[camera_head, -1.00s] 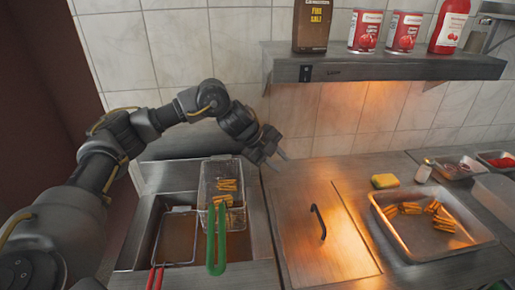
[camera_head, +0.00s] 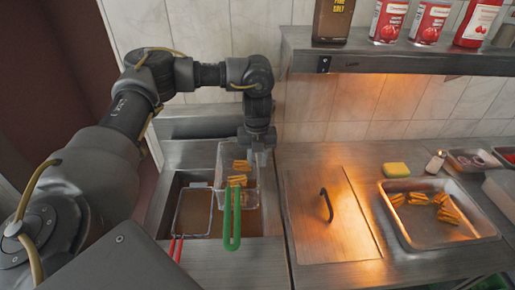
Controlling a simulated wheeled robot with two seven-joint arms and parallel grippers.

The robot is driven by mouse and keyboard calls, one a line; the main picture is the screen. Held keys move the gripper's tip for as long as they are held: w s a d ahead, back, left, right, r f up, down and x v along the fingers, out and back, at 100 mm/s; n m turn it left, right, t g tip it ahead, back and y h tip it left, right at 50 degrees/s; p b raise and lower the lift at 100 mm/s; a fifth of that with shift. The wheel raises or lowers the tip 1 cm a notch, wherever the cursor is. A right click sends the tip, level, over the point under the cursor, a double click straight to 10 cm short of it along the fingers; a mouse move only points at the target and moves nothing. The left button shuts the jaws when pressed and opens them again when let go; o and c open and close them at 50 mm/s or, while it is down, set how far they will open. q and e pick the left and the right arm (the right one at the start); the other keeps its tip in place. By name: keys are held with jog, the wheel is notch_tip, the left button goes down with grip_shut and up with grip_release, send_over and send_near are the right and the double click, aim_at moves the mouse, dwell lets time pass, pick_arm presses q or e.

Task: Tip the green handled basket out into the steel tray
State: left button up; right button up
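The green handled basket (camera_head: 222,172) is a wire basket resting over the fryer well, its green handle (camera_head: 233,222) toward me. Several golden fried pieces (camera_head: 238,181) lie in it. The steel tray (camera_head: 408,238) stands on the counter at the right with several similar pieces in it. My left gripper (camera_head: 259,158) points down at the far right corner of the green handled basket. Its fingers are small and partly lost against the basket rim, so I cannot tell whether they are open or touching it. My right gripper is out of view.
A second basket (camera_head: 193,212) with red handles sits left in the fryer. A metal lid with a black handle (camera_head: 327,205) lies between fryer and tray. A yellow sponge (camera_head: 396,170) and a small shaker (camera_head: 435,162) stand behind the tray. A shelf (camera_head: 400,65) overhangs the back.

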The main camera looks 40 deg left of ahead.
pick_arm(q)
notch_tip(320, 180, down, 5)
jog(key=shift+f+p, duration=0.15)
jog(key=shift+p, duration=0.6)
jog(key=shift+f, duration=0.7)
jog(key=shift+c, duration=0.5)
grip_shut()
jog(key=shift+c, duration=2.2)
grip_release()
jog(key=o, duration=0.5)
jog(key=shift+o, duration=0.2)
jog(key=shift+r, duration=0.15)
